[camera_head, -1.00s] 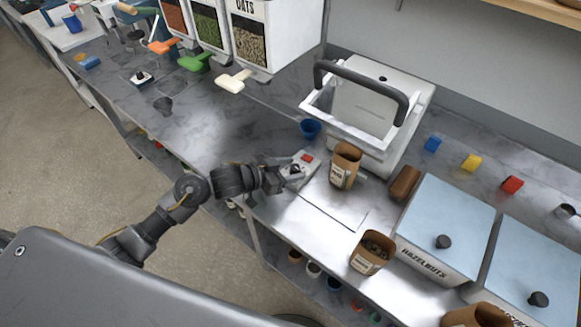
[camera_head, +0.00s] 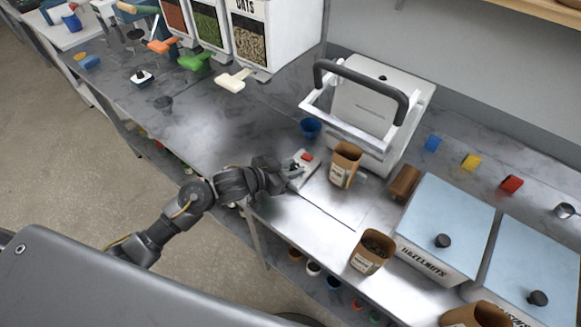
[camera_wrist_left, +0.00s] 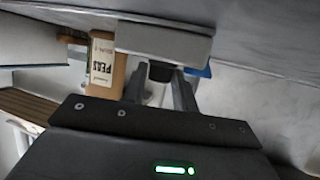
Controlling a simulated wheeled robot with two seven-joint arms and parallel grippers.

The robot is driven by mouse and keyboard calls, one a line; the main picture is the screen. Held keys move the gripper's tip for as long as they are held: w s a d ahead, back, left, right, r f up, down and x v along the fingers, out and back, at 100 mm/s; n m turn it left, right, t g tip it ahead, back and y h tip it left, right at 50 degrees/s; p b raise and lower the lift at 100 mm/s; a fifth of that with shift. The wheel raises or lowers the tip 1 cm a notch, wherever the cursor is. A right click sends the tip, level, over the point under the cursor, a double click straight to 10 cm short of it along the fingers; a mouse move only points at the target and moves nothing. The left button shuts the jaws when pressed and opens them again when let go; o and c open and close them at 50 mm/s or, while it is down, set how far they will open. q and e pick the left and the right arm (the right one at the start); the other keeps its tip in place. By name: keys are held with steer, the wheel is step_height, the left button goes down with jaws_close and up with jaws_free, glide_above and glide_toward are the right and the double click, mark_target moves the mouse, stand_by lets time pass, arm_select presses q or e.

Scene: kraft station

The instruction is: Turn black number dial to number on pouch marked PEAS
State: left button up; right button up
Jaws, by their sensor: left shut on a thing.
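The brown pouch marked PEAS (camera_head: 343,168) stands upright on the counter, just right of a small grey box with a red button (camera_head: 306,157). In the left wrist view the pouch (camera_wrist_left: 104,68) shows its white PEAS label sideways; its number is too small to read. My left gripper (camera_head: 292,172) is at the near side of the grey box. In the wrist view its fingers (camera_wrist_left: 160,88) are shut on the black dial (camera_wrist_left: 160,71), against the box (camera_wrist_left: 165,42). The fingers hide most of the dial, and its setting is not readable. My right gripper is not in view.
A white machine with a black handle (camera_head: 365,85) stands behind the pouch, with a blue cup (camera_head: 311,128) on its left. Another brown pouch (camera_head: 372,251) stands near the front edge, beside the HAZELNUTS bin (camera_head: 446,225). The counter left of my gripper is mostly clear.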

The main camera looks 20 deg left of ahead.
arm_select(q)
steer(key=n+y, duration=0.1)
steer(key=n+t+y+b, duration=0.1)
steer(key=n+y, duration=0.1)
steer(key=shift+s+d+f+t, duration=0.15)
steer(key=shift+d+t, duration=0.15)
steer(key=shift+d+n+t+y, duration=0.1)
steer(key=shift+n+t+y, duration=0.2)
steer(key=shift+n+y, duration=0.5)
steer(key=shift+r+n+y+p, duration=0.25)
steer(key=shift+n+y+p, duration=0.3)
steer(key=shift+y, duration=0.15)
steer(key=shift+f+n+y+p, duration=0.1)
steer(key=shift+n+y+p, duration=0.55)
steer(key=shift+y+p, duration=0.15)
steer(key=o, duration=0.9)
steer(key=shift+o, duration=0.2)
